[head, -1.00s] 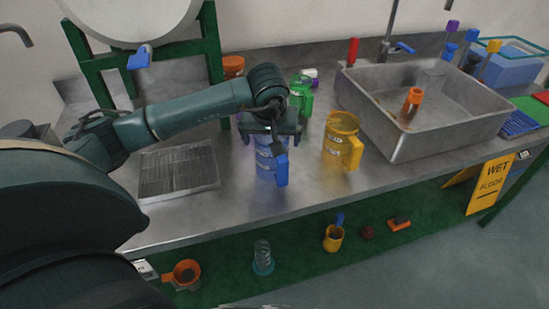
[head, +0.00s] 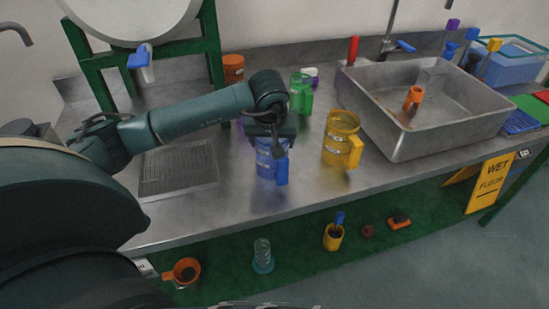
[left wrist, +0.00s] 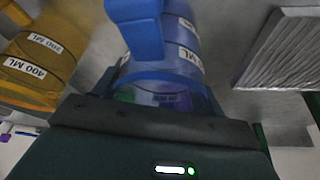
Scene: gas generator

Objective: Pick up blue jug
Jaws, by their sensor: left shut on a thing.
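The blue jug (head: 266,160) stands upright on the steel counter in the head view, its handle (head: 282,171) toward the front right. In the left wrist view the blue jug (left wrist: 180,45) fills the upper middle, with its handle at the top. My left gripper (head: 270,134) is over the top of the jug, shut on it near the rim; the fingertips are mostly hidden. It also shows in the left wrist view (left wrist: 155,105). My right gripper is not in view.
A yellow jug (head: 338,142) stands close to the right, and a green jug (head: 301,95) behind. A drain grate (head: 178,172) lies to the left. A steel sink (head: 440,140) is at the right. The counter front is clear.

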